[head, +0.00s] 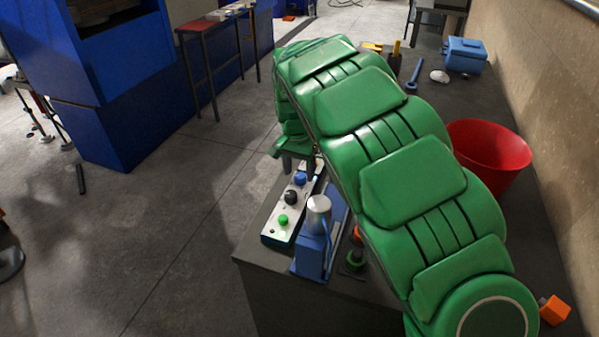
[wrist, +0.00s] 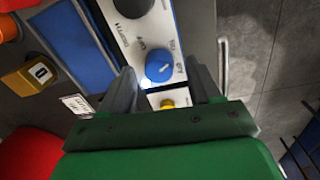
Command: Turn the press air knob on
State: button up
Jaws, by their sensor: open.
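The control panel (head: 272,232) is a narrow pale strip on the bench with blue, black and green knobs or buttons. The blue knob (head: 299,178) has a pointer mark and shows in the wrist view (wrist: 159,67) beside printed labels. The black knob (head: 291,197) sits beside it and is partly cut off in the wrist view (wrist: 133,5). A yellow button (wrist: 167,104) lies nearer my gripper. My gripper (wrist: 163,83) is open, with one finger on each side of the blue knob. I cannot tell whether the fingers touch it.
A blue press with a silver cylinder (head: 318,208) stands close beside the panel. A red bucket (head: 490,150), a blue box (head: 465,55) and an orange block (head: 554,310) are on the bench. My green arm hides much of the bench.

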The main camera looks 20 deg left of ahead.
aim_at(299, 175)
jog(key=r, duration=0.6)
jog(key=shift+a+r, duration=0.2)
jog(key=shift+r, duration=0.05)
jog(key=shift+d+r, duration=0.1)
jog(key=shift+d, duration=0.05)
jog(key=s+d+r+m, duration=0.1)
jog(key=s+d+r, duration=0.2)
jog(key=d, duration=0.6)
jog(key=s+d+r, duration=0.3)
jog(key=d, duration=0.6)
jog(key=s+d+r+m, duration=0.1)
jog(key=s+d+r, duration=0.2)
jog(key=d, duration=0.5)
jog(key=s+d+f+n, duration=0.1)
jog(key=s+d, duration=0.3)
jog(key=s, duration=0.5)
jog(key=s+d+f+n+g, duration=0.1)
jog(key=s+d, duration=0.3)
jog(key=s, duration=0.6)
jog(key=s+d+f+n, duration=0.1)
jog(key=s+d, duration=0.3)
jog(key=s, duration=0.6)
jog(key=shift+d+f+g+y, duration=0.25)
jog(key=shift+f+g+y, duration=0.05)
jog(key=shift+f+g, duration=0.1)
